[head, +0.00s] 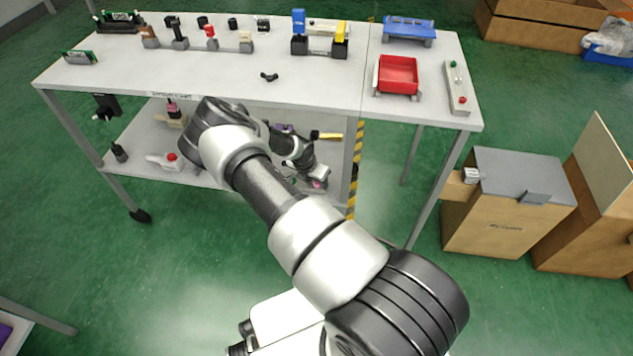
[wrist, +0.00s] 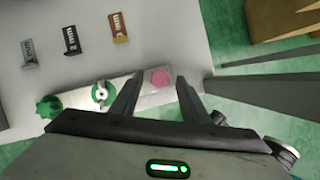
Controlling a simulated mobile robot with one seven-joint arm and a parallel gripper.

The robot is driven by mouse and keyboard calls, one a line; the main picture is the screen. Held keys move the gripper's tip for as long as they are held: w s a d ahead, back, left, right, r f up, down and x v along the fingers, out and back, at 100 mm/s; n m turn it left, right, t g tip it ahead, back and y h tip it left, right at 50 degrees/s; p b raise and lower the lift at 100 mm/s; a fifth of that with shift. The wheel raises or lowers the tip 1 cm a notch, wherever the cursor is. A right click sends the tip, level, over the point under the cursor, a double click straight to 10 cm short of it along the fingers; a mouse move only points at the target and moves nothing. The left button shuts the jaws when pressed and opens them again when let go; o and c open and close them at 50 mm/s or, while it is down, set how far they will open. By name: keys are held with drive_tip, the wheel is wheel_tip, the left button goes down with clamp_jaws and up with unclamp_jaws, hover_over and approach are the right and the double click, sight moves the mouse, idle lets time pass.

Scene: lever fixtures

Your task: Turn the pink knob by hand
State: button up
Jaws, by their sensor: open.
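The pink knob (wrist: 161,78) is a small faceted piece at the right end of a pale metal plate (wrist: 125,88) in the wrist view. My gripper (wrist: 157,82) is open, with one dark finger on each side of the knob as seen from the wrist. I cannot tell whether the fingers touch it or how far above it they are. In the head view a small pink spot (head: 317,184) shows on the lower shelf beside the end of my arm, and the fingers are not clear there.
The same plate carries a green lobed knob (wrist: 49,106) and a silver lever on a green ring (wrist: 101,92). Several labelled hooks, one brown (wrist: 119,27), stand beyond. The tabletop (head: 310,92) overhangs the lower shelf. A striped post (head: 355,165) stands right of my arm.

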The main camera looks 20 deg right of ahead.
drive_tip(key=c, duration=1.1)
drive_tip(key=shift+o, duration=0.2)
drive_tip(key=shift+f, duration=0.1)
drive_tip(key=m+b, duration=0.1)
drive_tip(key=m, duration=0.1)
drive_tip(key=m+g+b, duration=0.1)
drive_tip(key=shift+w+f+m+h, duration=0.1)
drive_tip(key=shift+w+m+h, duration=0.1)
drive_tip(key=shift+m+h, duration=0.15)
drive_tip(key=m+g, duration=0.1)
drive_tip(key=m, duration=0.2)
drive_tip(key=m+g, duration=0.1)
drive_tip(key=m, duration=0.1)
drive_tip(key=shift+w+m+g+b, duration=0.25)
drive_tip(key=shift+m+g+b, duration=0.05)
drive_tip(key=shift+m+b, duration=0.05)
drive_tip(key=m+g, duration=0.1)
drive_tip(key=m, duration=0.3)
drive_tip(key=shift+w+d+g, duration=0.1)
drive_tip(key=shift+w+g, duration=0.05)
drive_tip(key=shift+g, duration=0.25)
drive_tip(key=shift+w+d+m+g+y, duration=0.1)
drive_tip(key=shift+m+g+y, duration=0.15)
drive_tip(key=shift+m+y, duration=0.75)
drive_tip(key=shift+w+m+g+y, duration=0.15)
drive_tip(key=shift+m+g, duration=0.1)
drive_tip(key=shift+m, duration=1.45)
drive_tip(key=shift+s, duration=0.1)
